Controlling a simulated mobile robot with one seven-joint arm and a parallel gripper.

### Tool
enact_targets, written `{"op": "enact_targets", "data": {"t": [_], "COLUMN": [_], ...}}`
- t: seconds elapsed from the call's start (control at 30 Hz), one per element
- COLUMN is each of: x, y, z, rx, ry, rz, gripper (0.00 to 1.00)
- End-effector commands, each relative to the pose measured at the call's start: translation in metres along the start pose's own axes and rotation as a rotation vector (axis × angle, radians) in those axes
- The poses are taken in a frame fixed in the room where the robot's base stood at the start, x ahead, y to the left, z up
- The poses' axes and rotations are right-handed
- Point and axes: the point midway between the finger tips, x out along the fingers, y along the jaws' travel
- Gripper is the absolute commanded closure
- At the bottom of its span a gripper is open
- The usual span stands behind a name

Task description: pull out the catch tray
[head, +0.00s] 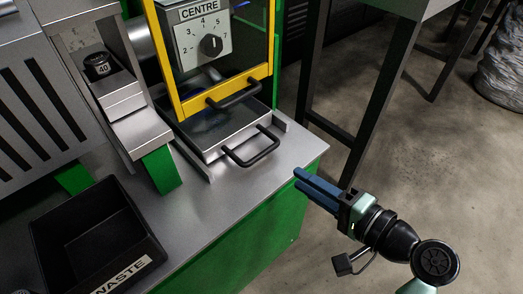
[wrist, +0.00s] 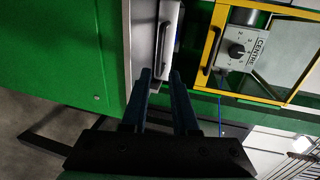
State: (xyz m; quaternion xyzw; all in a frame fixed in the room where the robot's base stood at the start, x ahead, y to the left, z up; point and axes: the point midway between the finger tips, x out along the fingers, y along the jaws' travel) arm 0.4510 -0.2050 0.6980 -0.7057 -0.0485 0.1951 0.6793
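The catch tray (head: 215,143) is a shallow metal tray at the base of the machine, under the yellow-framed door. Its black bar handle (head: 252,152) sticks out over the grey bench top. In the wrist view the tray's pale front (wrist: 173,50) and its handle (wrist: 162,45) lie just beyond the fingertips. My gripper (head: 297,180) has two blue fingers with a gap between them and nothing held. In the head view it is right of and nearer than the handle, apart from it, off the bench's right edge. The wrist view also shows my gripper (wrist: 160,73) pointing at the handle.
The yellow-framed door (head: 180,88) has its own black handle (head: 235,93) just above the tray; behind it is a dial marked CENTRE (head: 203,35). A black WASTE bin (head: 135,262) stands at front left. A dark table leg (head: 372,100) stands behind right. Floor around my arm looks clear.

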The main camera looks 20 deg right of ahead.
Motion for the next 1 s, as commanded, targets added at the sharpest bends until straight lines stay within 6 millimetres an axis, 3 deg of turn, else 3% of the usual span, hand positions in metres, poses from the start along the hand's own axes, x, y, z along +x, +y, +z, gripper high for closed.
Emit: {"op": "enact_targets", "data": {"t": [0.17,0.6,0.8,1.0], "x": [0.021,0.108,0.125,0.128], "y": [0.003,0.002,0.001,0.0], "z": [0.001,0.001,0.0,0.0], "rx": [0.002,-0.003,-0.003,-0.001], "ry": [-0.005,-0.003,-0.001,0.0], "rz": [-0.001,-0.002,-0.001,-0.001], "gripper": [0.72,0.72,0.72,0.72]}}
